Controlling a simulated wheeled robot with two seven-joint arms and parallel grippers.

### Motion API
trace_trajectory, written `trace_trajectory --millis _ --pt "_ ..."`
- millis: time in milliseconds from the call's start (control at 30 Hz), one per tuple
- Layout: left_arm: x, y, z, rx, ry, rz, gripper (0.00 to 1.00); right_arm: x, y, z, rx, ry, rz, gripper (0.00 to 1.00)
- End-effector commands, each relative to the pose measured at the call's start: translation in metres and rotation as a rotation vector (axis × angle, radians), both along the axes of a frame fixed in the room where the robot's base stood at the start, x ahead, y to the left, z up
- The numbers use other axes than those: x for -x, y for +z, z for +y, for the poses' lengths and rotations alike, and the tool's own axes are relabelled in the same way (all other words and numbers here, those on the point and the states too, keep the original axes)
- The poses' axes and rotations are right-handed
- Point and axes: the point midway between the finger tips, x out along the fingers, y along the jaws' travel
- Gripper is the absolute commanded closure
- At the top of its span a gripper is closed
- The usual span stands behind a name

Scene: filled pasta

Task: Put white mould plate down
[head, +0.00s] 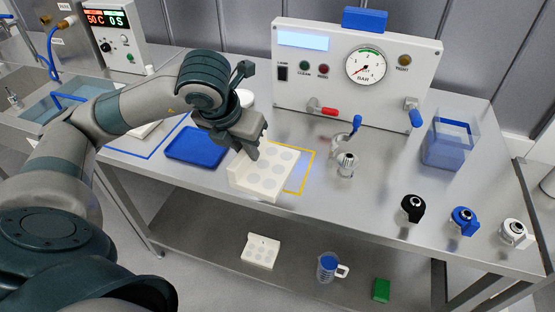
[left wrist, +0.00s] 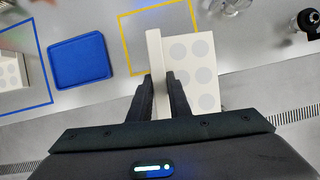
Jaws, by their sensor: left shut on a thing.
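The white mould plate (head: 268,179) has round grey recesses and a raised edge on its left side. My left gripper (head: 250,147) is shut on that raised edge. In the left wrist view the plate (left wrist: 200,75) extends to the right of the fingers (left wrist: 163,88). The plate overlaps the front part of the yellow outlined square (head: 311,160) and sticks out past it toward the table's front edge. I cannot tell whether the plate touches the table. My right gripper does not show.
A blue tray (head: 196,145) lies left of the plate, beside a blue outlined area (head: 128,153). A panel with a gauge (head: 366,65) stands behind. A metal fitting (head: 346,164) stands to the right, then black (head: 412,208), blue (head: 464,220) and white (head: 515,233) ones. Another white plate (head: 260,251) lies on the lower shelf.

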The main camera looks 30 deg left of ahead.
Motion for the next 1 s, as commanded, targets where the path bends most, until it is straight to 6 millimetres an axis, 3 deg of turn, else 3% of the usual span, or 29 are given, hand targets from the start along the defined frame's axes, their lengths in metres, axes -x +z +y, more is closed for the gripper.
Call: trace_trajectory --millis 200,633,867,1000 --pt "0.001 0.007 0.004 -0.003 0.093 0.0 1.0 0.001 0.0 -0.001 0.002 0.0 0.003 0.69" --pt "-0.003 0.005 0.006 -0.001 0.097 0.002 1.0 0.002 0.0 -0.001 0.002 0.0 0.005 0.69" --pt "-0.027 -0.01 0.018 -0.002 0.099 0.007 1.0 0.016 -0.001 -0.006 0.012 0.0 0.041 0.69" --pt "-0.051 -0.025 0.028 -0.002 0.098 0.006 1.0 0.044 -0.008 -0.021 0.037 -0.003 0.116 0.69"
